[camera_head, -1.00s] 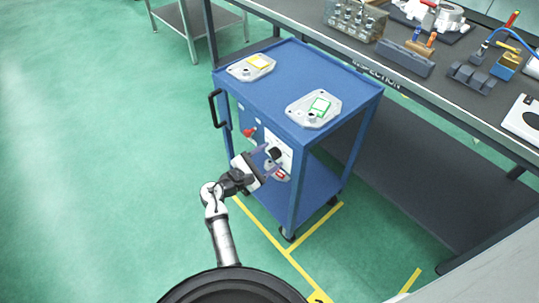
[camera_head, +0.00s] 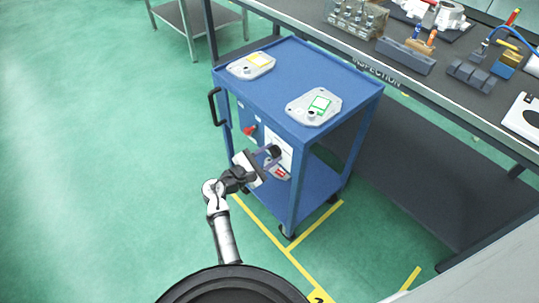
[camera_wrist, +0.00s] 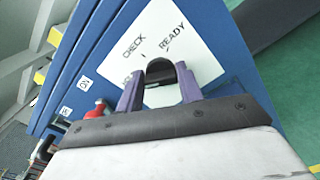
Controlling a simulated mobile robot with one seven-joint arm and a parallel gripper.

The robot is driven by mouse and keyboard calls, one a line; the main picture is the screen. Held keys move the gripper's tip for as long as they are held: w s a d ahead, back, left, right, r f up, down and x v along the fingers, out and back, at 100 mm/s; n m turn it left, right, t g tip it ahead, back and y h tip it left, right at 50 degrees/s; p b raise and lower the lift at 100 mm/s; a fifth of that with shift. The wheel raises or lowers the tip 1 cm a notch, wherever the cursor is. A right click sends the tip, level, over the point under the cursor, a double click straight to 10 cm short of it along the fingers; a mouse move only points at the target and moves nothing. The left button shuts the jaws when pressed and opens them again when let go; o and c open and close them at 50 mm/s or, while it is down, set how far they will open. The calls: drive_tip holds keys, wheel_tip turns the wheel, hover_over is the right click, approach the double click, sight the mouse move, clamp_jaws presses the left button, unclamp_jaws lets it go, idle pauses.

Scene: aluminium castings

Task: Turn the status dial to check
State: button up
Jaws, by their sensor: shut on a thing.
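The status dial (camera_head: 275,151) is a black knob on a white plate (camera_wrist: 195,45) on the blue cart's side panel. In the wrist view the dial (camera_wrist: 160,72) sits between my two purple fingers. The plate reads CHECK (camera_wrist: 133,46) at upper left of the dial and READY (camera_wrist: 172,38) at upper right; a third label at left is mostly hidden by a finger. My gripper (camera_head: 268,156) is shut on the dial, also seen in the wrist view (camera_wrist: 159,90). I cannot tell exactly where the dial points.
A red switch handle (camera_head: 250,130) is left of the dial, close to my gripper in the wrist view (camera_wrist: 97,108). The blue cart (camera_head: 290,70) carries two grey castings on top, with yellow and green tags. A long inspection bench (camera_head: 450,95) stands behind at right. Floor at left is clear.

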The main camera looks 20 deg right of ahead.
drive_tip(key=shift+f, duration=0.1)
drive_tip(key=shift+f+m+b, duration=0.15)
drive_tip(key=shift+m+b, duration=0.9)
drive_tip(key=shift+m, duration=0.15)
drive_tip(key=m+b, duration=0.8)
drive_tip(key=shift+s+m, duration=0.15)
drive_tip(key=shift+m, duration=0.25)
drive_tip(key=o, duration=1)
